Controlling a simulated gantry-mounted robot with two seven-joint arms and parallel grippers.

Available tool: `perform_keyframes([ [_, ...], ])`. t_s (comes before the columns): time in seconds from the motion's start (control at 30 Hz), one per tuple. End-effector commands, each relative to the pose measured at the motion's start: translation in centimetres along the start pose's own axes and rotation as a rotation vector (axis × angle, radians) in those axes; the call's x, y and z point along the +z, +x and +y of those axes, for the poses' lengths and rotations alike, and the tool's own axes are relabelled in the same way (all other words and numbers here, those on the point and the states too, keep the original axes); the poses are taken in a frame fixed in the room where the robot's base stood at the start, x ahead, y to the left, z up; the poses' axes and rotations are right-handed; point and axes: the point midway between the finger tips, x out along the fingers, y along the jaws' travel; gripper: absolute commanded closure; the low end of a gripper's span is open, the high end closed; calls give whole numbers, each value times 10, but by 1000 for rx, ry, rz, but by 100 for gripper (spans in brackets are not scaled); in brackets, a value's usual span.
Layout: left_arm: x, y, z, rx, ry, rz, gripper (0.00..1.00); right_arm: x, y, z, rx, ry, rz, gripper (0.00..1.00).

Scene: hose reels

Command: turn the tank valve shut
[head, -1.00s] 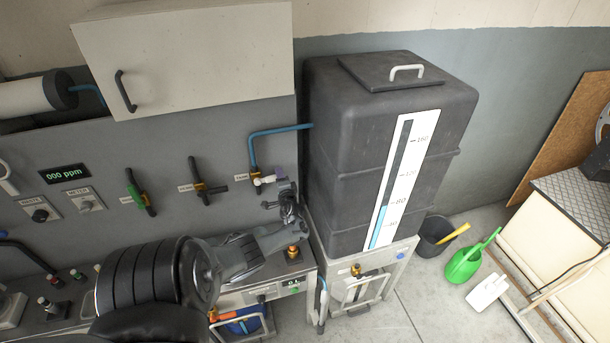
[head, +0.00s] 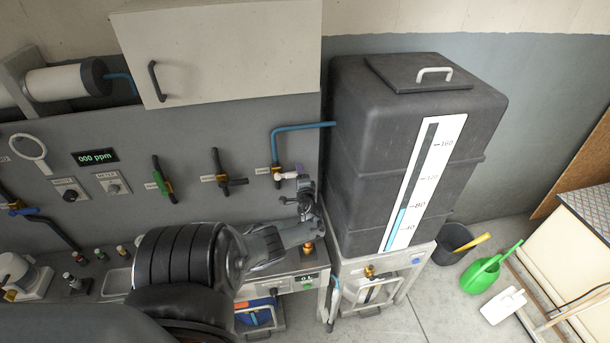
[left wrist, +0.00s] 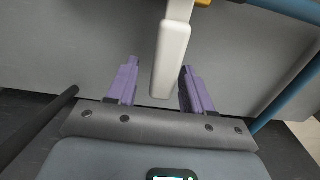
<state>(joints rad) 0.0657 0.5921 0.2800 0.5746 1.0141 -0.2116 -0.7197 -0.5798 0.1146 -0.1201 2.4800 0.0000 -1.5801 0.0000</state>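The tank valve is a small brass valve (head: 276,170) with a white lever handle (head: 288,176) on the grey wall panel, under the blue pipe (head: 300,127) that runs into the dark grey tank (head: 350,150). The tank's gauge (head: 425,180) shows blue up to about 80. My left gripper (head: 304,186) is at the handle. In the left wrist view its purple fingers (left wrist: 158,68) are open, with the white handle (left wrist: 171,60) between them and gaps on both sides. I cannot tell whether they touch it. My right gripper is not in view.
A white cabinet (head: 230,60) hangs above. A bench with a brass fitting (head: 308,249) lies below. A bucket (head: 455,243) and green watering can (head: 482,272) stand on the floor at right.

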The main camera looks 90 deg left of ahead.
Motion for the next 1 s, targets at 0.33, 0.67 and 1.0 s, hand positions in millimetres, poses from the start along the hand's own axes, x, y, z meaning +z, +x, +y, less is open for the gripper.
perform_keyframes([
  [0.33, -1, -12, -2, 0, 0, 2, 49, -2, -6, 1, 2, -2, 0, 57],
  [0.67, -1, -67, -1, 1, -3, 2, 49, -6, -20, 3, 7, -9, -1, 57],
  [1.0, 0, -104, 0, 0, 0, 1, 49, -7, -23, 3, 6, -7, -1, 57],
])
